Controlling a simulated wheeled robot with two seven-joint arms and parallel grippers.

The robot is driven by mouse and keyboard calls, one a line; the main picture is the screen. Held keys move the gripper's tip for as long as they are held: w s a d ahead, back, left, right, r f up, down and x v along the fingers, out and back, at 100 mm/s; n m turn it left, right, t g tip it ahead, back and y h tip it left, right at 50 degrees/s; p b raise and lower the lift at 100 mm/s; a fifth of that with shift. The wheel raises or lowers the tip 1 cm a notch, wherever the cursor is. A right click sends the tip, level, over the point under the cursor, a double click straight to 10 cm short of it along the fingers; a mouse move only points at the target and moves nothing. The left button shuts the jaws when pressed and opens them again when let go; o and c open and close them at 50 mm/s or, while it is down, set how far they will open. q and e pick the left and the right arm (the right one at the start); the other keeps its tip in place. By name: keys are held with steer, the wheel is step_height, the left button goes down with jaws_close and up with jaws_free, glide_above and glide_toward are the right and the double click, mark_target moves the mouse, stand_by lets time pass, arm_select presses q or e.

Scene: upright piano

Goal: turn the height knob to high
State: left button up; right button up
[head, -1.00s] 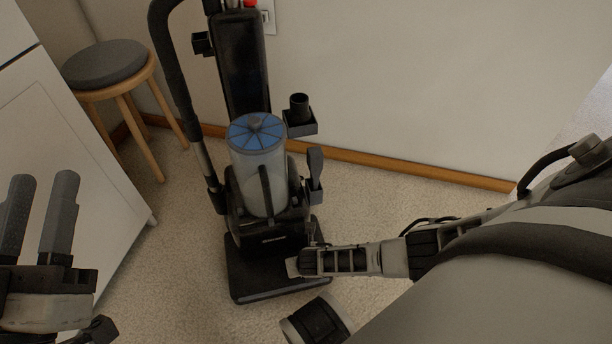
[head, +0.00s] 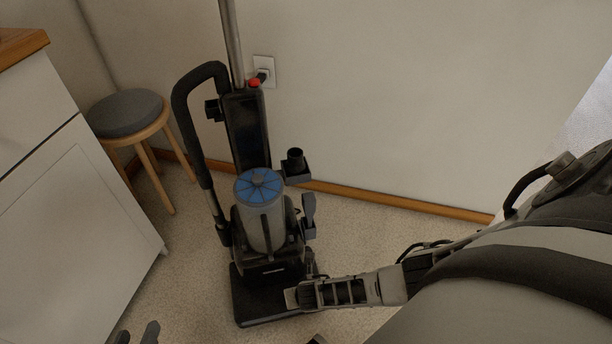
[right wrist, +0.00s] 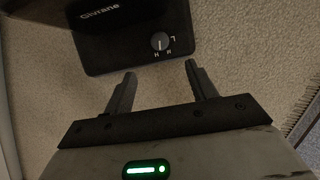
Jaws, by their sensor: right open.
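The height knob (right wrist: 160,41) is a small round dark dial with a light pointer line, on the black base of an upright vacuum cleaner in the right wrist view. Small white letters sit beside and below it, too small to read surely. My right gripper (right wrist: 160,70) is open and empty, its fingertips just short of the knob, one toward each side, not touching it. In the head view the vacuum cleaner (head: 262,220) stands upright; my right arm reaches its base and the knob cannot be made out. My left gripper (head: 138,334) shows only two separated fingertips at the bottom edge.
A white cabinet (head: 85,215) stands at the left, with a round grey-topped stool (head: 127,113) behind it. A wall with a socket (head: 264,70) is behind the vacuum. Carpet (head: 190,285) between cabinet and vacuum is clear.

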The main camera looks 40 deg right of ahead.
arm_select(q)
steer(key=shift+s+a+f+g+y+p, duration=0.2)
steer(key=shift+s+a+f+g+p, duration=0.05)
steer(key=shift+f+g+p, duration=0.15)
steer(key=shift+s+a+f+g+y+p, duration=0.2)
steer(key=shift+f+g+p, duration=0.1)
steer(key=shift+f, duration=0.1)
arm_select(e)
steer(key=shift+v, duration=1.15)
